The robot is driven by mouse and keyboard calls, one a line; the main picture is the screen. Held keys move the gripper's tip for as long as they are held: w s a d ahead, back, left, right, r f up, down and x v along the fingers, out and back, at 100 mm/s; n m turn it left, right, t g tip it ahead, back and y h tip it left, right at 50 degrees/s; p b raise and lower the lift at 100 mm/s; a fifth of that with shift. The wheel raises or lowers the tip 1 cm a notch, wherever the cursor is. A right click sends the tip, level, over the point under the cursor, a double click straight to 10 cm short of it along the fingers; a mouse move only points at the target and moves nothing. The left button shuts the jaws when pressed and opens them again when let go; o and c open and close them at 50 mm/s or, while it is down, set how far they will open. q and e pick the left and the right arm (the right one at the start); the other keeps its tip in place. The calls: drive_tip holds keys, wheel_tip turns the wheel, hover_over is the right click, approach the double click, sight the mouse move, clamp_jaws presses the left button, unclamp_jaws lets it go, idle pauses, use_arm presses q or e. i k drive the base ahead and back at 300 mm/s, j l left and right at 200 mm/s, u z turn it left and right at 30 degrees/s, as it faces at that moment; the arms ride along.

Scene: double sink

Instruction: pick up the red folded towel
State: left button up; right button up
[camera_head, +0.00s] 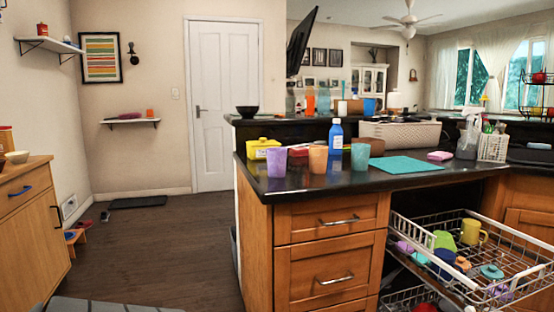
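I see no clearly red folded towel. A small pinkish, folded-looking item (440,156) lies on the dark countertop (330,186), behind the right end of a flat teal mat (397,165). Neither of my grippers shows in the head view.
Purple, orange and teal cups, a yellow container (262,149) and a blue bottle (336,137) stand along the counter's left part. A white basket (400,133) sits behind the mat. A pulled-out dish rack (470,262) juts out below the counter. Open floor (165,245) lies left.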

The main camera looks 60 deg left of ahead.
sight(293, 151)
drive_tip(key=u, duration=1.65)
